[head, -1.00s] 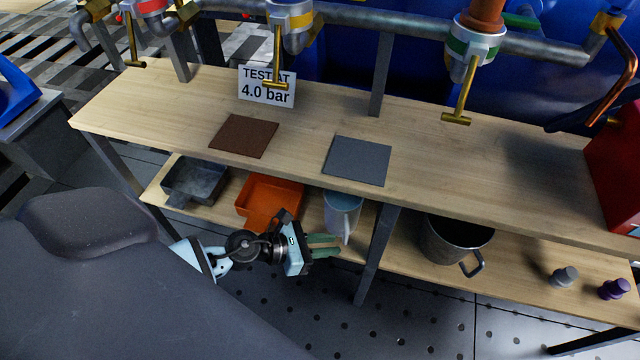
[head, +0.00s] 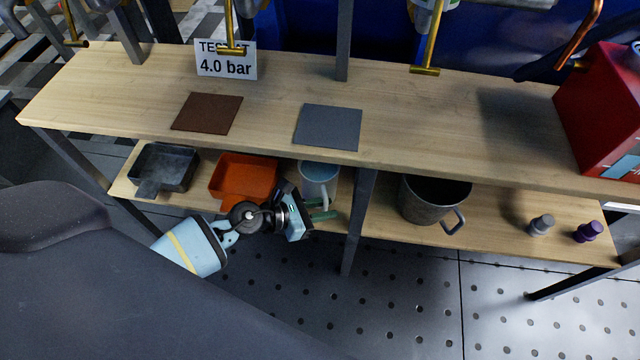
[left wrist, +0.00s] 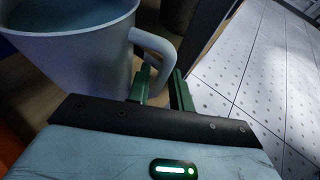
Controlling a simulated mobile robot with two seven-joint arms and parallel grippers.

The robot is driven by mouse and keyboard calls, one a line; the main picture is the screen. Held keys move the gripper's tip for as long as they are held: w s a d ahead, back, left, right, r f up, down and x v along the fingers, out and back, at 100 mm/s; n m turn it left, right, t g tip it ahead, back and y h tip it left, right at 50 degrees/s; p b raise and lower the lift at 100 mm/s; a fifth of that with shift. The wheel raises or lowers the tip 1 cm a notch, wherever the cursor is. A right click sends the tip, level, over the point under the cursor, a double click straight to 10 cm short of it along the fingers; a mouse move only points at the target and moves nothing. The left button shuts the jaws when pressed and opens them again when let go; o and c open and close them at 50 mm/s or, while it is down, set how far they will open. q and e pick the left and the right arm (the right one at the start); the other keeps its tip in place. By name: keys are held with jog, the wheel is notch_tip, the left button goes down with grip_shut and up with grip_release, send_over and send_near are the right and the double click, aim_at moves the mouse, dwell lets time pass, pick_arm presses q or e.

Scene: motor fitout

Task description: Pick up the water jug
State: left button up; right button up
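The water jug (head: 316,172) is a pale blue-white jug with a handle and bluish contents. It stands upright on the lower shelf, partly under the bench top. In the left wrist view the jug (left wrist: 75,65) fills the upper left, its handle (left wrist: 160,45) pointing right. My left gripper (head: 328,209) is in front of the jug at its handle side. In the left wrist view its green fingers (left wrist: 163,80) are apart, with the lower handle at or just beyond the gap. Whether they touch it I cannot tell. My right gripper is not in view.
An orange bin (head: 243,177) and a dark grey tray (head: 165,168) stand left of the jug on the shelf. A table leg (head: 357,220) is close on the right, then a metal pot (head: 428,203). The bench top hangs above. The floor in front is clear.

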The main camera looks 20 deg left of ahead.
pick_arm(q)
jog(key=shift+x, duration=1.25)
grip_shut()
jog(key=shift+a, duration=0.1)
jog(key=shift+w+r, duration=0.1)
dwell(0.4)
